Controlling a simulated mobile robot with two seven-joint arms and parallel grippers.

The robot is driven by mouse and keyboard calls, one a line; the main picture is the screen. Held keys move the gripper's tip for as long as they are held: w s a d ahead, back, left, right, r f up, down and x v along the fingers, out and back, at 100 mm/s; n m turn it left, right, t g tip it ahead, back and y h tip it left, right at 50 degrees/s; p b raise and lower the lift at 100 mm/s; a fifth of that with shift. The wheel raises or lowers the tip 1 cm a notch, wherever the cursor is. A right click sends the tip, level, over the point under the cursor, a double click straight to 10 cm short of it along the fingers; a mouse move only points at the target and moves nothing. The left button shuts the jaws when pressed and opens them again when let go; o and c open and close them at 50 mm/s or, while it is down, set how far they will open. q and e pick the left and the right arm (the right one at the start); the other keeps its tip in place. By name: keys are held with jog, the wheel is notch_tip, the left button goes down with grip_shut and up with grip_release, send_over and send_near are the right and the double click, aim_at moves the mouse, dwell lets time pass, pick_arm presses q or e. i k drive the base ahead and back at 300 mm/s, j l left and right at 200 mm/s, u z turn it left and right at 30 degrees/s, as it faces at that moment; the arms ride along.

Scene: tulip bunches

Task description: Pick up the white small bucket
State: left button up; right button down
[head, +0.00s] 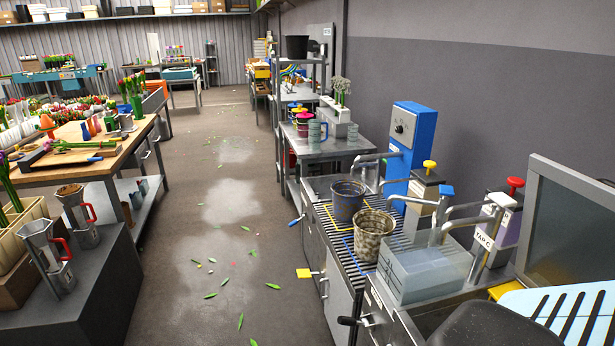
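No plain white small bucket stands out clearly. The nearest match is a pale, beige-patterned small bucket (373,236) standing upright on the slatted metal drain counter (343,249) at the right. It looks open at the top, and its inside is partly visible. A dark grey bucket (347,200) stands just behind it and to the left. A clear, box-like container (425,272) stands to its right, under the taps. Neither of my grippers is in view.
A blue dispenser (404,150) and taps with yellow, blue and red knobs line the wall behind the counter. The aisle floor (215,240) is open, with scattered leaves. A wooden table (95,165) stands left.

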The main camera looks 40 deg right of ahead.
aim_at(374, 229)
jog(key=i+l+z, duration=0.15)
jog(key=i+z, duration=0.3)
jog(key=i+j+z, duration=0.1)
jog(key=i+z, duration=0.35)
jog(key=i, duration=0.2)
jog(key=i+z, duration=0.25)
jog(key=z, duration=0.2)
jog(key=i+j+z, duration=0.15)
jog(key=z, duration=0.3)
jog(key=i+j+z, duration=0.25)
jog(key=z, duration=0.2)
jog(key=i+j+z, duration=0.2)
jog(key=z, duration=0.25)
jog(key=i+j+z, duration=0.1)
jog(key=j+z, duration=0.35)
jog(key=l, duration=0.1)
